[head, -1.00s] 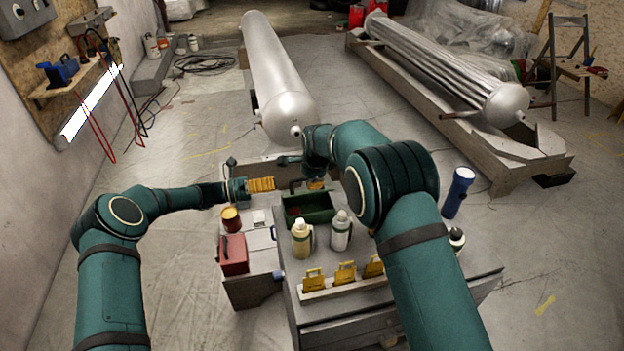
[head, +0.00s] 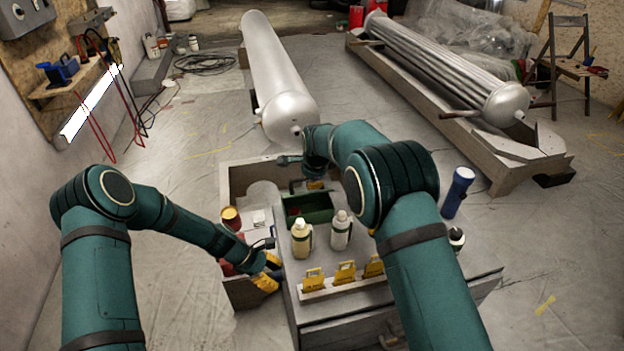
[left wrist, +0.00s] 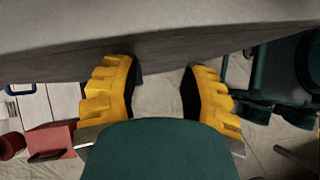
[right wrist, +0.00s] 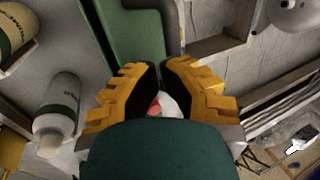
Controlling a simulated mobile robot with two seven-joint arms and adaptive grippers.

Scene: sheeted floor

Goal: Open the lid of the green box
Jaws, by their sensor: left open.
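The green box (head: 318,214) stands on the bench with its top uncovered and something red inside. My right gripper (head: 315,185) is at its back edge; in the right wrist view its fingers (right wrist: 160,72) are nearly together at a dark grey handle (right wrist: 172,28) beside a green panel (right wrist: 135,40) of the box. The exact contact is partly hidden by the fingers. My left gripper (head: 270,273) is open and empty at the bench's left side, low and in front of the green box; its fingers (left wrist: 160,85) show apart in the left wrist view.
Two bottles (head: 301,240) (head: 341,231) stand just in front of the green box. Yellow pieces (head: 345,272) stand in a rack nearer. A red box (left wrist: 52,138), partly covered by my left arm in the head view, and a red-yellow can (head: 231,217) are at left. A blue flashlight (head: 458,192) stands at right.

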